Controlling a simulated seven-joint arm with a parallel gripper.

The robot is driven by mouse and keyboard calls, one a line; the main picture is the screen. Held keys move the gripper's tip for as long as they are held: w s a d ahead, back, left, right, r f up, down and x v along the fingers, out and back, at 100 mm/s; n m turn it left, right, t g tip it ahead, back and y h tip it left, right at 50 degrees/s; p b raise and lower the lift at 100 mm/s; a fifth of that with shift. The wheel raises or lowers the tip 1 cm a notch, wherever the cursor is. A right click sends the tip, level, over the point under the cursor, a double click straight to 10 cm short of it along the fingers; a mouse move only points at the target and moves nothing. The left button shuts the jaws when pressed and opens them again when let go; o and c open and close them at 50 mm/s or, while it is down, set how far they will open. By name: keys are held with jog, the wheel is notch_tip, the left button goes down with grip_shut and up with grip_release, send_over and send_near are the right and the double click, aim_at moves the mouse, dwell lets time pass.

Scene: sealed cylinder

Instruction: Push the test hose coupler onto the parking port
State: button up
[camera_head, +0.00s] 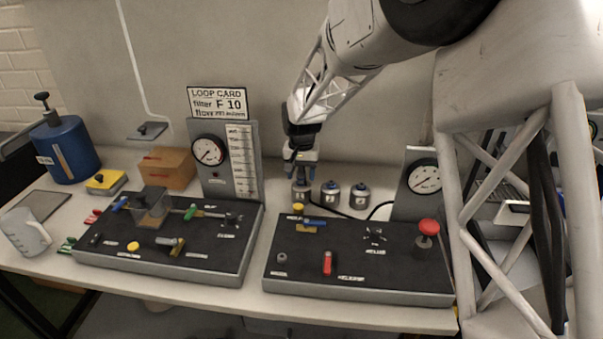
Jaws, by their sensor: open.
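My gripper (301,172) points down at the back of the table, behind the right panel (360,283). It is directly above, or around the top of, the leftmost of three small metal cylinders (301,192); contact cannot be told. I cannot pick out the test hose coupler with certainty. A thin dark hose (345,214) runs behind the right panel toward the right gauge. A small round grey fitting (281,258) sits at the panel's front left; whether it is the parking port cannot be told.
The other two cylinders (331,194) (360,195) stand close to the right of my gripper. A red knob (428,229) rises at the panel's right. The left panel (165,243) carries a clear box and several valves. A gauge board (225,160) stands behind it.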

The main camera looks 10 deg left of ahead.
grip_shut()
jog(key=shift+r, duration=0.3)
jog(key=shift+r, duration=1.75)
jog(key=shift+r, duration=0.95)
jog(key=s, duration=1.8)
jog(key=s+a, duration=0.1)
jog(key=s, duration=0.9)
